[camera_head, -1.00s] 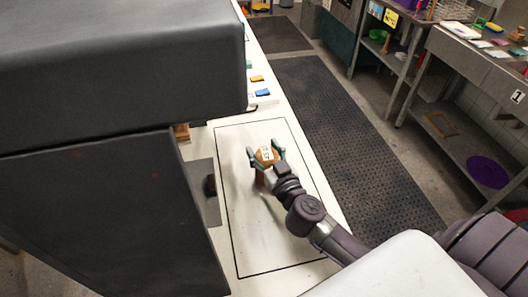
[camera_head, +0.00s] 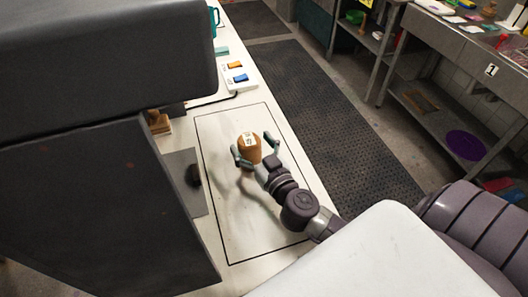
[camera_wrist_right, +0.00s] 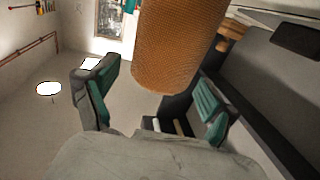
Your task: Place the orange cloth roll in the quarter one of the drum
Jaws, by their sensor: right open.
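The orange cloth roll (camera_head: 249,151) stands upright inside the black outline on the white table, with a white label on its top. In the right wrist view the roll (camera_wrist_right: 178,45) rises large in front of the fingers. My right gripper (camera_head: 252,144) is open, with a finger on either side of the roll's near part. In the wrist view this gripper (camera_wrist_right: 158,82) shows teal finger pads, the right one closer to the roll; whether it touches is unclear. I cannot make out the drum or its quarters. My left gripper is not in view.
A large dark grey body (camera_head: 80,200) fills the left side and hides part of the table (camera_head: 229,218). Orange and blue pieces (camera_head: 238,72) lie on a white block at the table's far end. A dark floor mat (camera_head: 330,120) runs alongside.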

